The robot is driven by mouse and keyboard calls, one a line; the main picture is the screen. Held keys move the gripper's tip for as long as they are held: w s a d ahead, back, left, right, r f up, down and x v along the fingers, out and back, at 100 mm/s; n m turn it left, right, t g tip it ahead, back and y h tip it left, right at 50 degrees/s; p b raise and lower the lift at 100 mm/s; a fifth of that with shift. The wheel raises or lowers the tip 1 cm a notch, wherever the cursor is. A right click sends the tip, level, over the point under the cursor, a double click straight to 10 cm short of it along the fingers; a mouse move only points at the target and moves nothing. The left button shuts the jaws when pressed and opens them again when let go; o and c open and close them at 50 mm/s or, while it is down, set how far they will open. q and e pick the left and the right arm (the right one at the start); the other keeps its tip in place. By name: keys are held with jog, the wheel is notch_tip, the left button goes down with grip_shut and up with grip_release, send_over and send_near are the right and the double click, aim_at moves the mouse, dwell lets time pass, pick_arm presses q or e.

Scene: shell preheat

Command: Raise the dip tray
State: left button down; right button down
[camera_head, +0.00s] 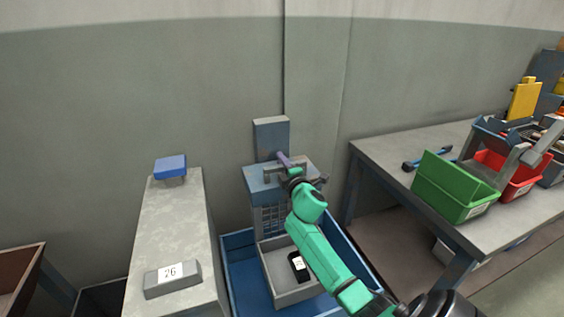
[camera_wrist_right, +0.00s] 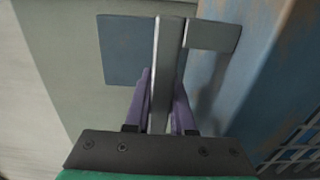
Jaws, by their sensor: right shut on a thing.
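My right gripper (camera_head: 288,163), at the end of a green arm, is at the top of a blue stand (camera_head: 272,130) against the wall. In the right wrist view its purple fingers (camera_wrist_right: 163,105) are shut on a flat grey bar (camera_wrist_right: 168,60), one finger on each side. The bar has a crosspiece to its right. Below the stand is a wire mesh panel (camera_head: 270,217). A grey tray (camera_head: 291,297) with a black labelled object (camera_head: 298,264) in it sits in a large blue bin (camera_head: 236,270). Which part is the dip tray is unclear. My left gripper is out of view.
A grey counter (camera_head: 172,230) at the left bears a blue block (camera_head: 170,166) and a sign marked 26 (camera_head: 172,277). A workbench (camera_head: 388,158) at the right holds green (camera_head: 455,187) and red (camera_head: 505,180) bins.

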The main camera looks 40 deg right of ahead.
jog(key=shift+r, duration=0.45)
jog(key=c, duration=0.8)
grip_release()
jog(key=shift+o, duration=0.2)
jog(key=shift+s+f, duration=0.1)
jog(key=shift+f, duration=0.1)
jog(key=shift+s+a, duration=0.1)
jog(key=shift+s, duration=0.15)
jog(key=v, duration=1.4)
jog(key=shift+b, duration=0.3)
